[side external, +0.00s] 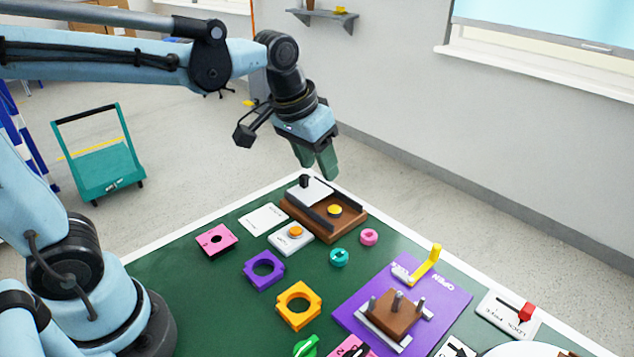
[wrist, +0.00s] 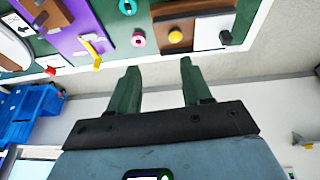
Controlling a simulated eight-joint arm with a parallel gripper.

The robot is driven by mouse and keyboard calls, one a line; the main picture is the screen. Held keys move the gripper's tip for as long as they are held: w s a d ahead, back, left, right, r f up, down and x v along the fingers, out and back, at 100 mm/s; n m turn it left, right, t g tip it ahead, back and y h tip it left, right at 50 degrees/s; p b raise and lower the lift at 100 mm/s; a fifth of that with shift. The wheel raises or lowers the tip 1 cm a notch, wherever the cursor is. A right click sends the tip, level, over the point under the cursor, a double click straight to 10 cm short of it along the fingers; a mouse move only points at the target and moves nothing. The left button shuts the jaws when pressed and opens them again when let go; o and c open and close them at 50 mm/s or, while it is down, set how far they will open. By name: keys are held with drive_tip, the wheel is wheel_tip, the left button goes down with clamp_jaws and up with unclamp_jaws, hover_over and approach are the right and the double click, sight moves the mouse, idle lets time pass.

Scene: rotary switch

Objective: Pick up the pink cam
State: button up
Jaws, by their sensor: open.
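A small round pink piece with a centre opening (side external: 369,237) lies on the green table, right of the wooden box; it also shows in the wrist view (wrist: 138,40). A flat pink square plate with a hole (side external: 216,241) lies at the left of the table. Another pink piece (side external: 352,347) is cut off at the bottom edge. I cannot tell for sure which is the cam; the round one looks most like it. My gripper (side external: 318,168) is open and empty, raised near the table's far edge beyond the wooden box. Its two fingers (wrist: 160,68) are apart in the wrist view.
The wooden box (side external: 325,225) has a yellow button and black knob. A teal round piece (side external: 339,257) lies near the round pink piece. The purple panel (side external: 455,300) carries a raised yellow lever (side external: 428,262) and posts. Purple (side external: 264,270) and yellow rings (side external: 298,306) lie left.

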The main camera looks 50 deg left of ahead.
drive_tip(key=w+d+f+g, duration=0.4)
drive_tip(key=w+d+f, duration=0.15)
drive_tip(key=w, duration=0.35)
drive_tip(key=f, duration=0.5)
drive_tip(key=shift+w+d+f, duration=0.1)
drive_tip(key=shift+d+f, duration=0.15)
drive_tip(key=shift+d, duration=0.1)
drive_tip(key=shift+s+f, duration=0.2)
drive_tip(key=shift+f, duration=2.8)
drive_tip(key=c, duration=0.8)
